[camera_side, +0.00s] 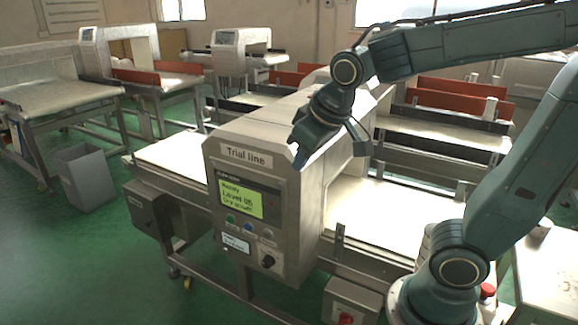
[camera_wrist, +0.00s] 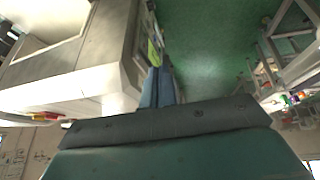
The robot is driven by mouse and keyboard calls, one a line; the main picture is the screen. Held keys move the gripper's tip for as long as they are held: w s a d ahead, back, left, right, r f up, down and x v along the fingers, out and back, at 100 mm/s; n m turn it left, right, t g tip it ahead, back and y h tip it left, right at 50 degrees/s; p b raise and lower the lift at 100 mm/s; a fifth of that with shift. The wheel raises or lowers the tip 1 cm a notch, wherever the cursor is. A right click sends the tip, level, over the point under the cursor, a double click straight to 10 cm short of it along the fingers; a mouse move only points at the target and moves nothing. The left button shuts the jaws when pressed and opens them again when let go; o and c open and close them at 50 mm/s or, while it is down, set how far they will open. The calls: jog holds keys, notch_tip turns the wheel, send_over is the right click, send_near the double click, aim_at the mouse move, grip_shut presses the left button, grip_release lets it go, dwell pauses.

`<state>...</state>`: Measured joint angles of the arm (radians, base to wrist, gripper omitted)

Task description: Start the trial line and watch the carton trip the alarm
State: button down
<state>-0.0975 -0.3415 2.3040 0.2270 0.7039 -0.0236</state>
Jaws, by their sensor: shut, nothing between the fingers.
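The Trial line detector (camera_side: 262,205) stands mid-picture with its belt (camera_side: 385,215) running through it. Its lit green screen (camera_side: 241,200) shows "Ready" and "Level 05"; the bottom line is hard to read. A row of small buttons (camera_side: 248,226) sits below the screen, with a black knob (camera_side: 268,261) lower right. My gripper (camera_side: 296,160) is shut and empty, pointing down beside the top right of the panel front. In the wrist view its blue fingers (camera_wrist: 160,86) are together beside the housing, near the green screen edge (camera_wrist: 153,54). I cannot make out a carton.
A box with a red button (camera_side: 345,318) hangs at the front below the belt. A red-topped button (camera_side: 488,290) is near my base. A grey bin (camera_side: 88,178) stands on the green floor at left. Other conveyor lines (camera_side: 60,95) stand behind. The visible near belt looks bare.

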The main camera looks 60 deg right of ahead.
aim_at(231, 219)
jog(key=w+f+h, duration=0.2)
jog(key=w+f, duration=0.3)
jog(key=w, duration=0.5)
jog(key=w+f+h, duration=0.2)
jog(key=w+f, duration=0.4)
jog(key=w, duration=0.3)
jog(key=w+a+f+n+t+h, duration=0.1)
jog(key=w+f, duration=0.3)
jog(key=f, duration=0.6)
jog(key=w+a+f+n+t+h, duration=0.2)
jog(key=w+a+f+n+h, duration=0.1)
jog(key=f, duration=0.7)
jog(key=shift+w+a+f+n, duration=0.3)
jog(key=shift+w+a+n, duration=0.2)
jog(key=shift+w, duration=0.4)
jog(key=shift+d, duration=0.2)
jog(key=d, duration=0.8)
jog(key=shift+d, duration=0.25)
jog(key=shift+d, duration=0.1)
dwell(0.5)
